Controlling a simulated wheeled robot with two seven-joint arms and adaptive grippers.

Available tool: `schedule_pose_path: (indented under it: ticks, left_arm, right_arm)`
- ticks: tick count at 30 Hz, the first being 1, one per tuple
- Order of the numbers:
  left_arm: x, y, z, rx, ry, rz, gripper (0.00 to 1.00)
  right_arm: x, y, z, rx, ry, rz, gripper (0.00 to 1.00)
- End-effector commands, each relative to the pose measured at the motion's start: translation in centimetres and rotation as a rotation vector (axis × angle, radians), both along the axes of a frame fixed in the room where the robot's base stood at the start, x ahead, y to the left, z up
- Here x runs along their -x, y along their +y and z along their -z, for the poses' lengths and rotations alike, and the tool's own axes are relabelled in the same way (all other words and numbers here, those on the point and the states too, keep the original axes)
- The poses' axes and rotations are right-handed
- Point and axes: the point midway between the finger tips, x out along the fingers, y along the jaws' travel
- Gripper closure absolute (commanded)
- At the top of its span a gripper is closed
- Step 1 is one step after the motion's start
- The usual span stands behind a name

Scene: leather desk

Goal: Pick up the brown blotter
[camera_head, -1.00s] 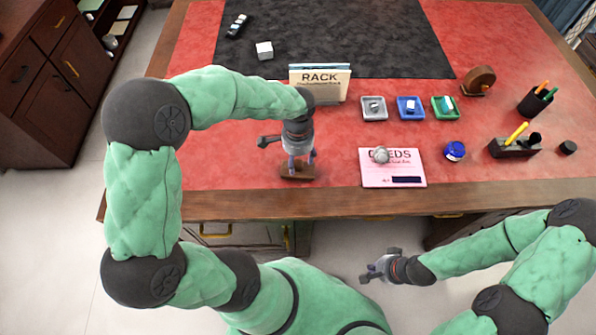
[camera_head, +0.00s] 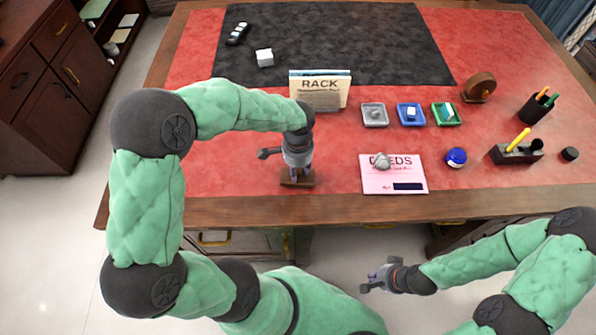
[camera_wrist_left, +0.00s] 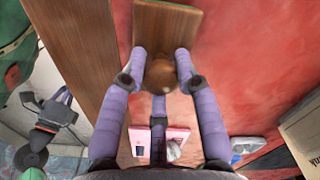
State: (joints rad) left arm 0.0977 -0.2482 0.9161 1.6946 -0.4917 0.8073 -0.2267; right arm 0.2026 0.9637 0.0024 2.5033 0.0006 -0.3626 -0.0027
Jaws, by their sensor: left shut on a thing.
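The brown blotter (camera_head: 291,184) is at the front edge of the red desk, left of the pink sheet. In the left wrist view it shows as a wooden board (camera_wrist_left: 170,22) with a round knob (camera_wrist_left: 160,74). My left gripper (camera_head: 296,174) points down over it. Its purple fingers (camera_wrist_left: 160,70) are closed around the knob. I cannot tell whether the blotter's underside touches the desk. My right gripper (camera_head: 370,280) is empty and open, in front of the desk.
A pink sheet (camera_head: 375,184) with a grey lump lies to the right. A rack (camera_head: 320,98) stands behind my left gripper. Small trays (camera_head: 374,124), a blue ball (camera_head: 456,157) and pen holders (camera_head: 515,157) are further right. Red leather left of the blotter is clear.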

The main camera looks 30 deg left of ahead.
Motion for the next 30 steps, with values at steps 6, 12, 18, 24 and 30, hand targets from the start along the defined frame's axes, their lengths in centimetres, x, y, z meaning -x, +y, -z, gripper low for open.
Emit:
schedule_pose_path:
  ticks: [6,12,18,24,30]
  left_arm:
    - [-0.1,0.0,-2.0,0.0,-0.004,0.0,1.0]
    - [0.3,-1.8,-5.5,-0.001,-0.005,0.006,1.0]
    - [1.1,-5.4,-10.0,0.0,-0.006,0.007,1.0]
    - [2.3,-9.8,-11.4,-0.001,-0.003,0.007,1.0]
    - [2.9,-12.5,-12.5,0.0,-0.002,0.004,1.0]
  right_arm:
    - [0.0,0.0,-0.8,0.0,0.0,0.0,1.0]
    - [0.0,0.0,-2.3,0.0,0.0,0.0,1.0]
    - [0.0,0.0,-4.3,0.0,0.0,0.0,1.0]
    - [0.0,0.0,-5.3,0.0,0.0,0.0,1.0]
    - [0.0,0.0,-6.0,0.0,0.0,0.0,1.0]
